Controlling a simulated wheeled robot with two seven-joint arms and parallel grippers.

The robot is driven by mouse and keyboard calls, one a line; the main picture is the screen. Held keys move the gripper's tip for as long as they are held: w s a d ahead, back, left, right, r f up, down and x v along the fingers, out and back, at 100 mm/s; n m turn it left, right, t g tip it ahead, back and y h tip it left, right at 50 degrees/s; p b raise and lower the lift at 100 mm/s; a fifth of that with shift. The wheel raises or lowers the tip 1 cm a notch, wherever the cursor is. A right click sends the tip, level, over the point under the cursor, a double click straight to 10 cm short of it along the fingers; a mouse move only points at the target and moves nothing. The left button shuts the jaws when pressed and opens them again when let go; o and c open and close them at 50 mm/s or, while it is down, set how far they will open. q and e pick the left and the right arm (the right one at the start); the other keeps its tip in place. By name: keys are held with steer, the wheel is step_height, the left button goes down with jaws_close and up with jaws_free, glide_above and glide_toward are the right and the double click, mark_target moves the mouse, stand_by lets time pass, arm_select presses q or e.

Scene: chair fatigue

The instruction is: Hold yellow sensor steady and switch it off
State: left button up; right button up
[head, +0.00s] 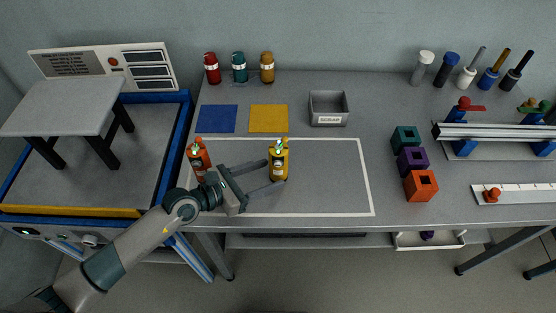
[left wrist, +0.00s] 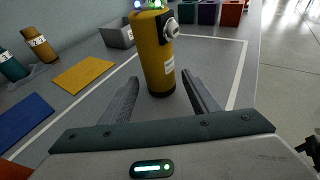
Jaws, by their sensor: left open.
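The yellow sensor (head: 278,161) stands upright inside the white outline on the table, with a green light on its top. In the left wrist view the yellow sensor (left wrist: 156,52) shows a white knob on its side and lit lamps above. My left gripper (head: 262,178) is open, its fingers pointing at the sensor. In the left wrist view the open fingers (left wrist: 160,95) lie on either side of the sensor's lower part, just short of it, with gaps visible. My right gripper is not in view.
A blue mat (head: 217,119) and a yellow mat (head: 268,118) lie behind the outline. A grey bin (head: 328,108) stands beside them. Coloured blocks (head: 421,185) stand to the right. The outlined area right of the yellow sensor is clear.

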mark_target(271, 174)
arm_select(q)
steer(key=shift+x, duration=1.65)
steer(key=shift+c, duration=0.4)
